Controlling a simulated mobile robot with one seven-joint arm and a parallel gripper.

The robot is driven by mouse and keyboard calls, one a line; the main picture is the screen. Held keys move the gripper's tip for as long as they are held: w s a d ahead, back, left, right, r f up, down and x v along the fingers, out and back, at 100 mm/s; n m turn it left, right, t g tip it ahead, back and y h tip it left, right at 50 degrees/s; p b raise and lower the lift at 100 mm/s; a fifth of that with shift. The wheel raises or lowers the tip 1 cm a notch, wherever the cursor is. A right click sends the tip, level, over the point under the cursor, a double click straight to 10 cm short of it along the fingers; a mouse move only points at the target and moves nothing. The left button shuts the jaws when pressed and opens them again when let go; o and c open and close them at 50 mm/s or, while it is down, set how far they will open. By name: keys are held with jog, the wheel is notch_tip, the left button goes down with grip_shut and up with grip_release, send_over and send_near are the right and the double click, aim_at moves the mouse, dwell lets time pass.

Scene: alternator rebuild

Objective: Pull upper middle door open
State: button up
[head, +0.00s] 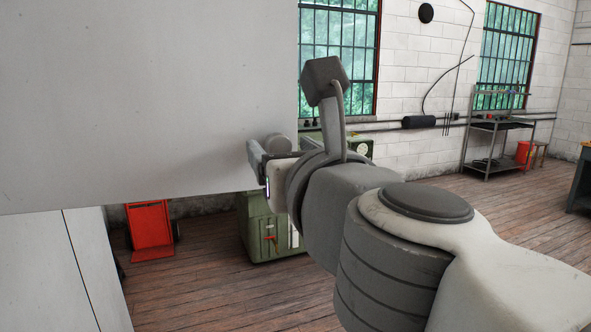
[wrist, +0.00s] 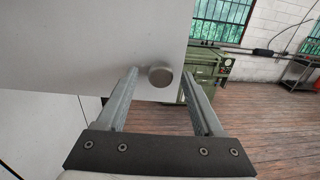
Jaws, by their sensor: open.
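The upper door (head: 140,100) is a large plain light-grey panel filling the upper left of the head view. It also fills the upper left of the wrist view (wrist: 80,40). Its round grey knob (wrist: 160,77) is near its lower right corner. My gripper (wrist: 160,73) is open, with one finger on each side of the knob in the wrist view. Gaps show between the knob and both fingers there. In the head view my gripper (head: 262,160) is close to the door's right edge.
Light-grey lower cabinet fronts (head: 50,270) are below the door. A red cart (head: 150,230) and a green machine (head: 265,230) stand behind. A metal shelf (head: 495,140) is by the far wall. Wooden floor (head: 200,290) is open around them.

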jog(key=p+v, duration=0.5)
jog(key=v, duration=1.1)
jog(key=shift+d+r, duration=0.1)
